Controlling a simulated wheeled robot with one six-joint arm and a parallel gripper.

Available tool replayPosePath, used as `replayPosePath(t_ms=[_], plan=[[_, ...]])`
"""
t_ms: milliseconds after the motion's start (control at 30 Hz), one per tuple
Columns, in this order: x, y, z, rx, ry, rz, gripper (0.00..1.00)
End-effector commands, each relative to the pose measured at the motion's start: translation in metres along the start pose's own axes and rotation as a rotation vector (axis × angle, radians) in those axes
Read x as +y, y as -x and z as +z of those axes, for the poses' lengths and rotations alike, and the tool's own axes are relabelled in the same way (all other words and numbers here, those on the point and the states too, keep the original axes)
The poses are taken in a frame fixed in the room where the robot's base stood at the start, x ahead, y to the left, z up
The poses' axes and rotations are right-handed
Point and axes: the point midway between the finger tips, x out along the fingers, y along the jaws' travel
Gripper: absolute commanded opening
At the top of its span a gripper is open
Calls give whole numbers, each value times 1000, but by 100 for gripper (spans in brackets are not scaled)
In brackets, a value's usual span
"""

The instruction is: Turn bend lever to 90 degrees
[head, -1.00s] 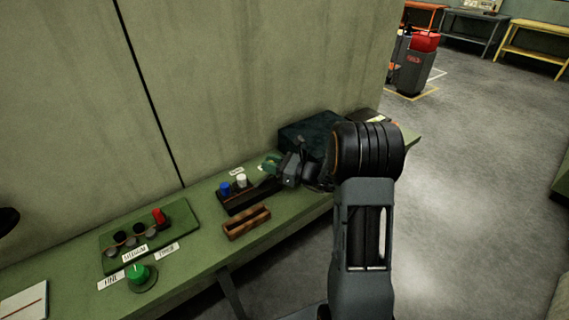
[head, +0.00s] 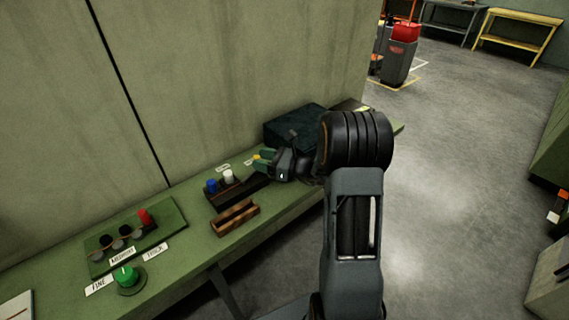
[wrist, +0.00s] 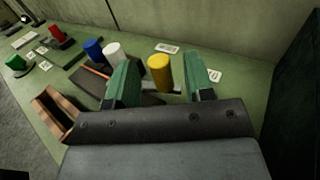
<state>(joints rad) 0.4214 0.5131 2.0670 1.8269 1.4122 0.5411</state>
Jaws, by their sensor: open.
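A yellow upright cylinder (wrist: 160,74) stands between the two green fingers of my gripper (wrist: 161,80) in the wrist view, with gaps on both sides. It looks like the handle of the bend lever, but its arm and pivot are mostly hidden by my gripper. My gripper is open and does not visibly touch it. Small white labels (wrist: 167,48) lie on the bench behind and to the right (wrist: 214,75); their text is unreadable. In the head view my gripper (head: 264,161) reaches left over the bench, with a bit of yellow (head: 257,157) at its fingertips.
A blue peg (head: 211,186) and a white peg (head: 228,176) stand on a dark base close by. A wooden tray (head: 235,217), a green panel with a red handle (head: 145,217) and a green knob (head: 126,274) are further left. A dark box (head: 295,125) stands behind my wrist.

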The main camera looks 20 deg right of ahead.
Motion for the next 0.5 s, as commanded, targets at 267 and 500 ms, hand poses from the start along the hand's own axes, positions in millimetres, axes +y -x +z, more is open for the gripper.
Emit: replayPosePath(t_ms=[267,500], plan=[[-1,59,0,-1,1,-5,48],[0,98,0,-1,0,-3,48]])
